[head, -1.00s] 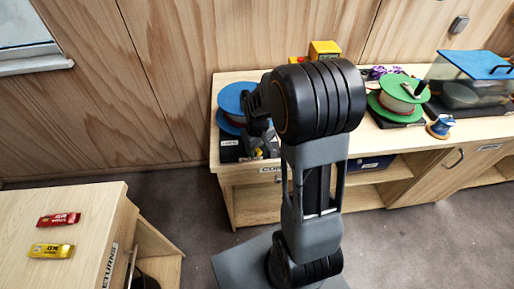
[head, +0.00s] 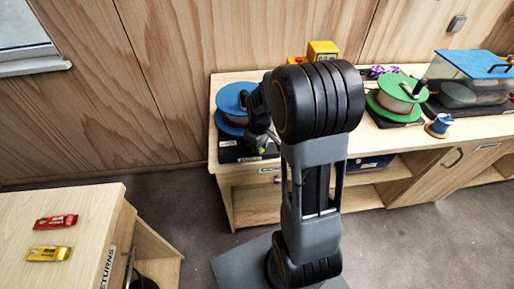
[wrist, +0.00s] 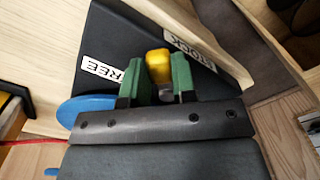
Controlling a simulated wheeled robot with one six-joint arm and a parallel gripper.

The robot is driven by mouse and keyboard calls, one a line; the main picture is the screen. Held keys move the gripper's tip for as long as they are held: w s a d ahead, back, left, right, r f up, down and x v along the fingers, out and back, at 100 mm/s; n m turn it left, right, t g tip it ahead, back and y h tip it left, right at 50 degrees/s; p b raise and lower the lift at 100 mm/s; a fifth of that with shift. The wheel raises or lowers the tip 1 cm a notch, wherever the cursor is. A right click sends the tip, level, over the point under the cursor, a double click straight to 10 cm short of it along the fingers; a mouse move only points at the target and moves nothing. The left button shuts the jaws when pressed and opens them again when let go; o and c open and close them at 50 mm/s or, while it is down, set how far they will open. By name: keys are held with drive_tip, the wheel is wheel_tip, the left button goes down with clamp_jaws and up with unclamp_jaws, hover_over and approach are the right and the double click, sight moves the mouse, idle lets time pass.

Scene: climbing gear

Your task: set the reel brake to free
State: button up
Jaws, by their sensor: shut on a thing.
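The blue reel (head: 231,98) stands on a black base (head: 230,150) at the left end of the bench, partly hidden by my arm. In the wrist view the black base (wrist: 125,35) carries a white FREE label (wrist: 100,68) on the left and a LOCK label (wrist: 188,47) on the right. A yellow brake lever (wrist: 158,65) sticks up between the labels. My gripper (wrist: 157,75), with green finger pads, is shut on the lever. In the head view my gripper (head: 265,145) is low at the base's right side, and the lever is hardly visible.
A green reel (head: 396,95), a small blue spool (head: 440,125) and a clear case with a blue lid (head: 470,75) stand farther right. A yellow device (head: 322,50) is behind my arm. Red (head: 56,221) and yellow (head: 48,253) packets lie on the left counter.

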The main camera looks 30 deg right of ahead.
drive_tip(key=o, duration=0.9)
drive_tip(key=shift+r, duration=0.1)
wheel_tip(320, 180, up, 14)
drive_tip(key=shift+f, duration=0.15)
idle(0.7)
drive_tip(key=s+a+m+t, duration=0.1)
drive_tip(key=s+a, duration=0.1)
drive_tip(key=s, duration=0.2)
drive_tip(key=s+a+m+t, duration=0.1)
drive_tip(key=s+a+m, duration=0.1)
drive_tip(key=s+a, duration=0.1)
drive_tip(key=s+a+m+t, duration=0.1)
drive_tip(key=s+a+m, duration=0.1)
drive_tip(key=s, duration=0.3)
drive_tip(key=shift+s+a+f+t, duration=0.15)
drive_tip(key=shift+a+t, duration=0.05)
drive_tip(key=shift+a, duration=0.15)
drive_tip(key=shift+s+a+f+t, duration=0.1)
drive_tip(key=shift+a+f+t, duration=0.1)
drive_tip(key=shift+a, duration=0.1)
